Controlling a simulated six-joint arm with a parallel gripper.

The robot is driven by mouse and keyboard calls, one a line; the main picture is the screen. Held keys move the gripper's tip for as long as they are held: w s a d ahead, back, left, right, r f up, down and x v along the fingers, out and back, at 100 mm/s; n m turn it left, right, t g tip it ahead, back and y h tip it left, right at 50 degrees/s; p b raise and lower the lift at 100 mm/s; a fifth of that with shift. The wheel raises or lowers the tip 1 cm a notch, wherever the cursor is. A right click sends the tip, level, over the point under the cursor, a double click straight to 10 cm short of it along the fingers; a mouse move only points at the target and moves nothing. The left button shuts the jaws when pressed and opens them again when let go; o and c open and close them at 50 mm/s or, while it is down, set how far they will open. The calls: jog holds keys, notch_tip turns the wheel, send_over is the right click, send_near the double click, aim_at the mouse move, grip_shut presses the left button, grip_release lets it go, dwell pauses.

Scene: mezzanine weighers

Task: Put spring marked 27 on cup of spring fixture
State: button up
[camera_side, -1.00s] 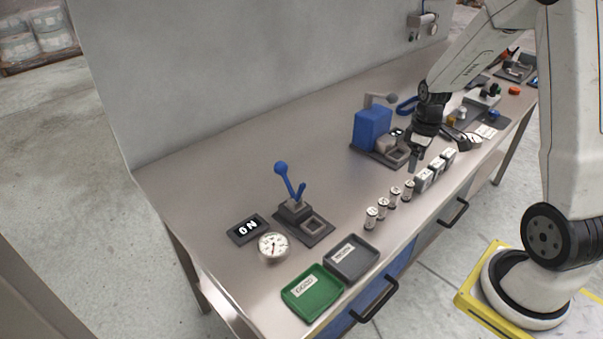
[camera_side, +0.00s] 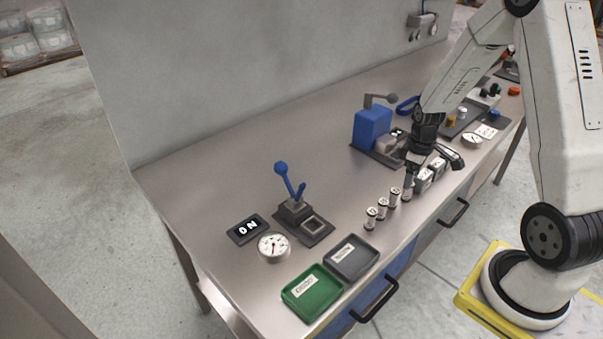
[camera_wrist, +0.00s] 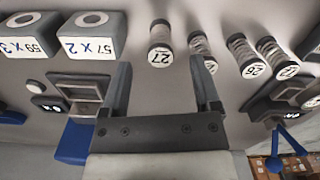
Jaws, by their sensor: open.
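The spring marked 27 (camera_wrist: 160,46) stands upright, a short coil with a white numbered top, ahead of and between my open fingers in the wrist view. In the side view this spring (camera_side: 407,194) is at the right end of the spring row, partly hidden by my gripper (camera_side: 410,175). My gripper (camera_wrist: 160,66) is empty, with its fingers on either side of the spring's line. The spring fixture (camera_side: 294,210), with a blue lever and a square cup (camera_side: 313,227), stands left of the row; its display (camera_side: 246,229) reads 0 N.
Other springs (camera_side: 382,208) stand close to the left of spring 27. White labelled blocks (camera_side: 424,182) stand to its right. A blue box device (camera_side: 373,127) is behind my gripper. A round gauge (camera_side: 273,247), green tray (camera_side: 325,299) and grey tray (camera_side: 368,267) lie toward the front left.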

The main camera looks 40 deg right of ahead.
aim_at(408, 192)
jog(key=shift+f, duration=1.35)
grip_shut()
